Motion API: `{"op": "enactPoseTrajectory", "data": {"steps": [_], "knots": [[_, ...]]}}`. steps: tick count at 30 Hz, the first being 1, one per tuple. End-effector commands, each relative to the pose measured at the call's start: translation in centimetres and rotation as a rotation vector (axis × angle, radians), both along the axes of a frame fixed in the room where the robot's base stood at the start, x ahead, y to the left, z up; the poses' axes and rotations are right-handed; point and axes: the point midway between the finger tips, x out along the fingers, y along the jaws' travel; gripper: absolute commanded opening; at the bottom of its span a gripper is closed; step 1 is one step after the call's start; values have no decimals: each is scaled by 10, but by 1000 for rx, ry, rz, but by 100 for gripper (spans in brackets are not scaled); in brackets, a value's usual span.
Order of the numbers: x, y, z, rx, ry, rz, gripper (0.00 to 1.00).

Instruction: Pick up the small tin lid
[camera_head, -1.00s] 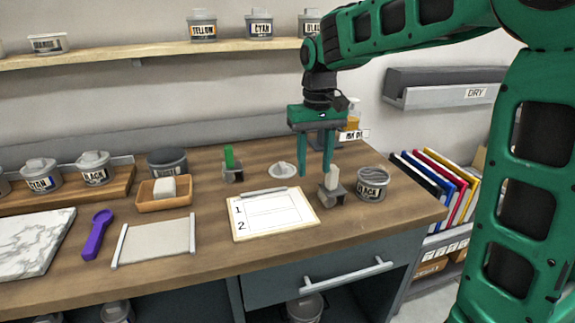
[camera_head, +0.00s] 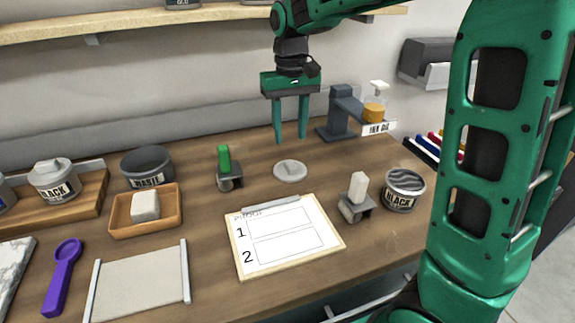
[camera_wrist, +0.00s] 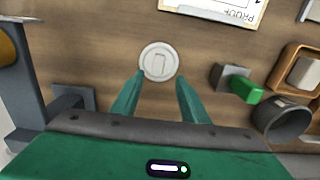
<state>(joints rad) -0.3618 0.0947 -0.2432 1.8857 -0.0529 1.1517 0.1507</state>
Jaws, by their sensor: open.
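The small tin lid (camera_head: 290,171) is a pale grey disc with a raised tab on top, lying flat on the wooden table. In the wrist view the lid (camera_wrist: 158,62) is just beyond my fingertips and roughly centred between them. My gripper (camera_head: 291,141) is green, open and empty, pointing down above and behind the lid in the head view. In the wrist view my gripper (camera_wrist: 158,82) shows its two fingers apart, not touching the lid.
A green-handled block (camera_head: 228,168) stands left of the lid. A clipboard (camera_head: 285,236) lies in front. A white-handled block (camera_head: 356,198) and an open black ink tin (camera_head: 403,190) are at right.

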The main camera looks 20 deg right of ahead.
Motion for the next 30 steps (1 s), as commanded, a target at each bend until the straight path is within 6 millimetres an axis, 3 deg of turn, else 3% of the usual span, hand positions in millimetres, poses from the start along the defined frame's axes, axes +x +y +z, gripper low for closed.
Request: {"op": "enactPoseTrajectory", "data": {"steps": [6,10,21,30], "knots": [[-1,-10,-32,0,3,-14,41],[0,-13,-40,0,0,-19,41],[3,-8,-82,-1,2,-21,41],[3,-8,-92,0,-1,-20,41]]}}
